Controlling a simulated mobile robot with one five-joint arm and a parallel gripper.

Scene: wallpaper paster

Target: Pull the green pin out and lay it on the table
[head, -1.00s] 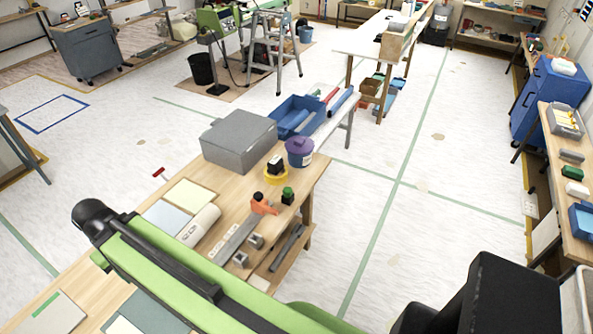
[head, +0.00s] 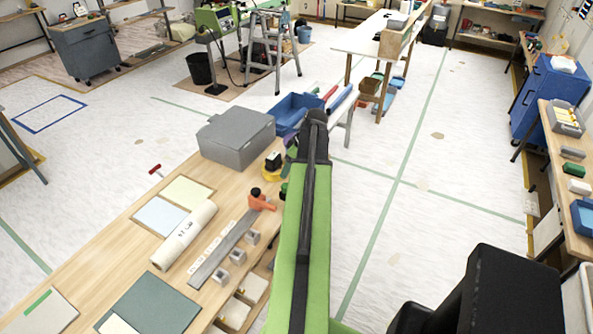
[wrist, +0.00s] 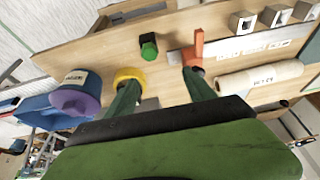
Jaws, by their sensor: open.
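The green pin, seen as a green hexagonal head (wrist: 149,40), sits on a dark block (wrist: 149,52) on the wooden table (wrist: 95,60) in the wrist view. In the head view only a sliver of green (head: 284,188) shows at the left edge of my arm. My gripper (wrist: 161,77) is open, with its two green fingers apart and nothing between them. The pin appears beyond the fingertips, between their lines and nearer the left finger; I cannot tell the exact gap.
An orange-handled tool (head: 261,201) lies left of the pin, with a yellow ring (wrist: 128,75) and purple tub (wrist: 75,98) close by.

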